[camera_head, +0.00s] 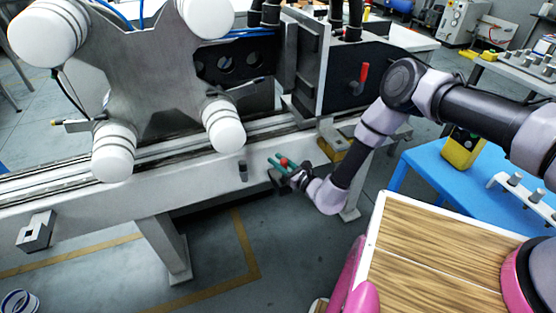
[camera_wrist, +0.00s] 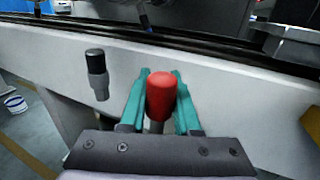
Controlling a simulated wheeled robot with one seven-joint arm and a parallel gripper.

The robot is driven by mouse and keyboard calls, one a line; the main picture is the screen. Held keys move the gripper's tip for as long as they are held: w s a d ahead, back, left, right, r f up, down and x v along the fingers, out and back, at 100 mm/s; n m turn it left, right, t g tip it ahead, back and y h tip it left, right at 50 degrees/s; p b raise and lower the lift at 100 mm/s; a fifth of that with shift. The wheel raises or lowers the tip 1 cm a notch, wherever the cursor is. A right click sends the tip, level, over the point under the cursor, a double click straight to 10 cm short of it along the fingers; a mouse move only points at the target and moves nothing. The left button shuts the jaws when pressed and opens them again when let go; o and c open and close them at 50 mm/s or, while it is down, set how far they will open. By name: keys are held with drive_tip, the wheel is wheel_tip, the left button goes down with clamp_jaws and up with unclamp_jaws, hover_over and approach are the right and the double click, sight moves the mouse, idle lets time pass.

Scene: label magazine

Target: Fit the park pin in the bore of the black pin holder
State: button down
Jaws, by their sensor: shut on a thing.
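The park pin has a red rounded head (camera_wrist: 161,97) and a grey shank, seen in part between the green fingers in the wrist view. My gripper (camera_wrist: 160,92) is shut on it and holds it upright. In the head view the red head (camera_head: 284,162) shows between the fingers (camera_head: 280,164), in front of the machine's pale beam. A short upright cylinder, black above and grey below (camera_wrist: 96,72), is on the beam's front face, left of my gripper and apart from it. It may be the black pin holder; I cannot make out a bore. It also shows in the head view (camera_head: 243,170).
The long pale beam (camera_head: 180,188) runs behind my gripper. White rollers (camera_head: 224,125) hang above. A blue table (camera_head: 430,175) stands at right. Space in front of the beam is free.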

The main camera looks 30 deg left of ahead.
drive_tip(key=shift+f, duration=1.1)
drive_tip(key=c, duration=0.5)
unclamp_jaws()
drive_tip(key=shift+c, duration=0.2)
drive_tip(key=v, duration=1)
drive_tip(key=shift+s+d, duration=0.15)
drive_tip(key=shift+d, duration=0.25)
